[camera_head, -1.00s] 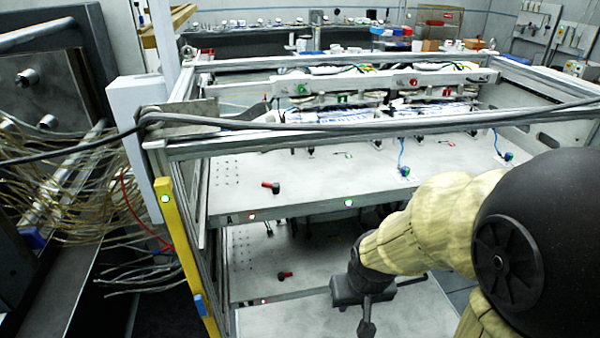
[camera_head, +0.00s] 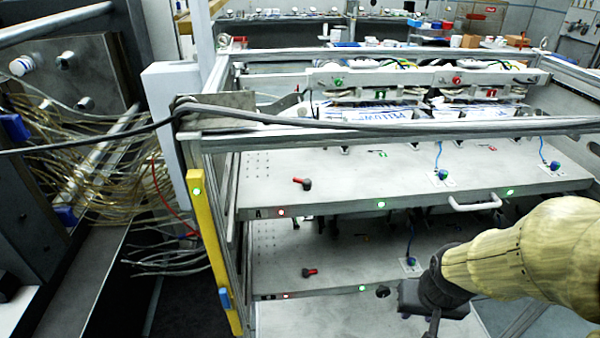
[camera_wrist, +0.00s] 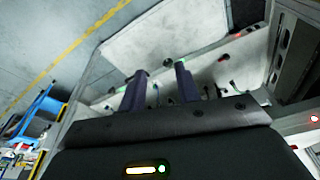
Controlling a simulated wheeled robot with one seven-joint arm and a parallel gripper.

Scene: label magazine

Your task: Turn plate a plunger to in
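Plate A (camera_head: 350,182) is the upper grey plate, with a letter A at its left front corner. A red-and-black handle (camera_head: 303,183) lies on its left part. Blue-topped plungers stand toward its right: one in the middle right (camera_head: 442,174) and one at the far right (camera_head: 555,165), each on a small white base. I cannot tell whether they are in or out. My gripper (camera_head: 434,330) is low at the bottom right, in front of the lower plate and apart from plate A. In the wrist view my gripper's (camera_wrist: 160,80) two fingers are apart with nothing between them.
A lower plate (camera_head: 340,262) has its own red handle (camera_head: 310,272) and blue plunger (camera_head: 410,262). A silver handle (camera_head: 475,203) is on plate A's front edge. A metal rail with a black cable (camera_head: 300,122) crosses above. A yellow post (camera_head: 212,250) stands left.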

